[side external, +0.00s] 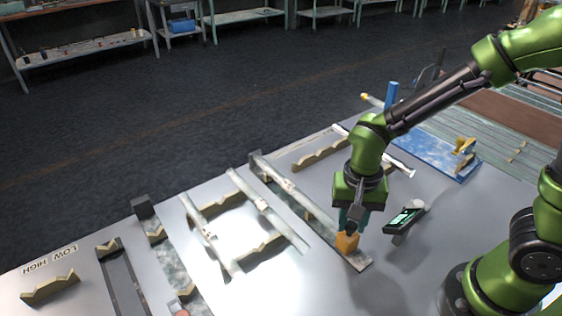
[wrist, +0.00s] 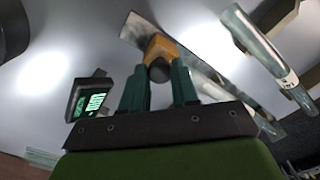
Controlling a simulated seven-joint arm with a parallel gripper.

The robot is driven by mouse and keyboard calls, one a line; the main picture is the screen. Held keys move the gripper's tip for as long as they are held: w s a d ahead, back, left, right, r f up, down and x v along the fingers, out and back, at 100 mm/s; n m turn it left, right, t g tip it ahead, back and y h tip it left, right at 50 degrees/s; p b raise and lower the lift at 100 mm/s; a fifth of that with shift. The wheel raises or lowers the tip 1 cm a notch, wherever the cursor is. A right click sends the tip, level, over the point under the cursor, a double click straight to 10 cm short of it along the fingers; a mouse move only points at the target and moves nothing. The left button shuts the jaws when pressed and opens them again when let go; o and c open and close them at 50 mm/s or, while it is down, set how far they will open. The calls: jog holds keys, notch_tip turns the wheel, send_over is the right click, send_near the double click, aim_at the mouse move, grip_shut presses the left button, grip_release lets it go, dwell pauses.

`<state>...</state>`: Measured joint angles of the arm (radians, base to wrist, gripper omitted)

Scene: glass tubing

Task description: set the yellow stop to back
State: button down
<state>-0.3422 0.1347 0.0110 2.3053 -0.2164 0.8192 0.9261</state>
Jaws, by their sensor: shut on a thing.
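The yellow stop (side external: 347,242) is an orange-yellow block at the near end of a long flat metal rail (side external: 318,217). My gripper (side external: 350,224) is over it from above, with its fingers shut on it. In the wrist view the stop (wrist: 161,50) shows between the green fingertips (wrist: 158,80), with a dark round part facing the camera. The rail (wrist: 133,29) runs beneath it. The fingers hide part of the stop, and I cannot tell whether it touches the rail.
A small device with a green display (side external: 404,218) stands right of the stop; it also shows in the wrist view (wrist: 90,97). Glass tubes (side external: 268,210) lie on notched supports to the left. A blue board (side external: 430,148) lies behind. Bare table lies in front of the rail.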

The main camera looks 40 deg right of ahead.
aim_at(354, 228)
jog(key=shift+s, duration=0.8)
jog(key=c, duration=0.8)
grip_release()
jog(key=shift+c, duration=0.2)
jog(key=shift+w, duration=0.1)
notch_tip(354, 228, up, 17)
jog(key=s+d+n+t+y, duration=0.2)
jog(key=d+n+t, duration=0.3)
jog(key=d+t, duration=0.1)
jog(key=shift+d+r+t, duration=0.2)
jog(key=shift+d+t, duration=0.2)
jog(key=shift+t, duration=0.2)
